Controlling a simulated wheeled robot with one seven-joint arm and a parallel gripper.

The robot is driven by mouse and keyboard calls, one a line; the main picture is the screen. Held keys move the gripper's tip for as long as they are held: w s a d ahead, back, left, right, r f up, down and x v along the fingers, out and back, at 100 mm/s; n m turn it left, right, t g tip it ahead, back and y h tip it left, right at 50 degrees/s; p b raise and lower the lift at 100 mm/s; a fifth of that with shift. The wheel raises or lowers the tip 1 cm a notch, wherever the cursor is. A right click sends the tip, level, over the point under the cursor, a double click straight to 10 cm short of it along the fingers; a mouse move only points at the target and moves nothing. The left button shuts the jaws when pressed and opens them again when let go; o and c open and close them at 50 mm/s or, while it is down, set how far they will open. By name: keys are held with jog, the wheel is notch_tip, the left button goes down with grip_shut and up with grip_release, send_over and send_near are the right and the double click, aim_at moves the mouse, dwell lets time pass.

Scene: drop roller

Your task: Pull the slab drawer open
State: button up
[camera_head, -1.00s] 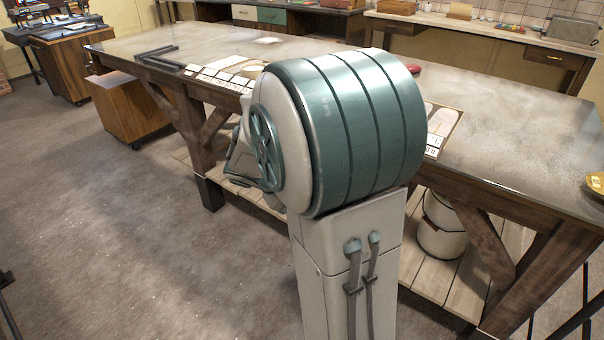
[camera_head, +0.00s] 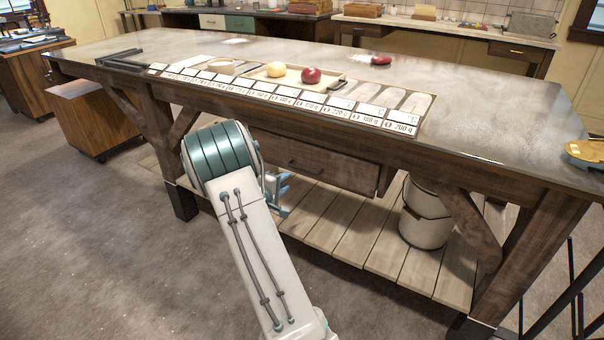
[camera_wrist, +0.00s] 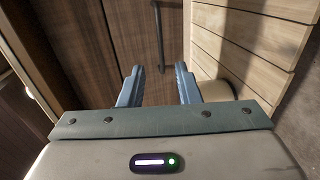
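The slab drawer (camera_head: 340,173) is a brown wooden front under the workbench top and looks closed. Its dark bar handle (camera_head: 306,168) is on the front. My gripper (camera_head: 283,188) is below and left of the handle in the head view, partly hidden by my arm. In the wrist view my gripper (camera_wrist: 159,76) is open, with two blue fingers apart and nothing held. The dark handle (camera_wrist: 159,35) runs up the picture there, its lower end between the fingertips; I cannot tell how far ahead it is. The drawer front (camera_wrist: 125,35) is dark wood.
Slatted shelf (camera_head: 350,225) and white bucket (camera_head: 423,215) are below.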

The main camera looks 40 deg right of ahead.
aim_at(303, 170)
jog(key=x, duration=1.1)
jog(key=shift+d, duration=0.15)
grip_shut()
